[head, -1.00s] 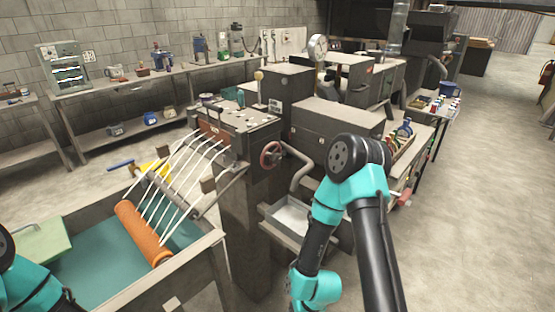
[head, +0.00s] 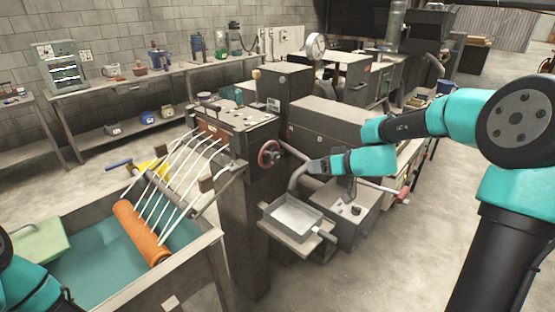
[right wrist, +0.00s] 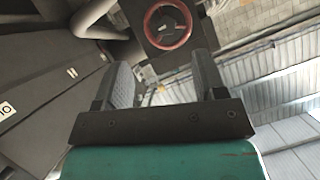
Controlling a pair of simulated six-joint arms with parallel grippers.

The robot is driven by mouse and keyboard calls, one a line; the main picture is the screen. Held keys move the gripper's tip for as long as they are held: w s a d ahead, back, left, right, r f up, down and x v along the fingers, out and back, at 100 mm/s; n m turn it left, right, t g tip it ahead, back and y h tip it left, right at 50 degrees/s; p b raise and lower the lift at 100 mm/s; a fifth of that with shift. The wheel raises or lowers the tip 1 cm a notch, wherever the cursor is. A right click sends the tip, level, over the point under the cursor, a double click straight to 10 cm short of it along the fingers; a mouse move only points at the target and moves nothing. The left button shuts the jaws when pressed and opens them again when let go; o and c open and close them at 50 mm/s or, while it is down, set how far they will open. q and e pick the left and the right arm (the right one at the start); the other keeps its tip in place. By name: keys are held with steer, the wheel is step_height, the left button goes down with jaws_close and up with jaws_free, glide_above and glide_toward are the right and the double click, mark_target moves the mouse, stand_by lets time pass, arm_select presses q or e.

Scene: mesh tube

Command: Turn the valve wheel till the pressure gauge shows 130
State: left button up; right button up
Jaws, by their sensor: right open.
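The valve wheel (head: 269,154) is a small red ring on the side of the dark machine block. In the right wrist view the red wheel (right wrist: 168,24) shows beyond and between my fingertips. The pressure gauge (head: 316,46) is a round white dial on top of the machine; its reading is too small to make out. My right gripper (head: 312,167) points left toward the wheel, a short way to its right and apart from it. In the right wrist view its jaws (right wrist: 163,72) are open and empty. My left gripper is out of view.
A metal tray (head: 291,216) juts out below the wheel. An orange roller (head: 140,232) lies over a teal-lined trough at the left. The floor at right is clear.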

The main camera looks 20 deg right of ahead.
mark_target(276, 159)
steer(key=r, duration=0.2)
steer(key=shift+w+d+r+n+t, duration=0.1)
steer(key=shift+d+r+n+t, duration=0.1)
steer(key=shift+r+n+t, duration=0.15)
steer(key=shift+w, duration=0.1)
steer(key=x, duration=1.7)
steer(key=shift+a, duration=0.3)
steer(key=shift+c, duration=0.2)
steer(key=c, duration=0.9)
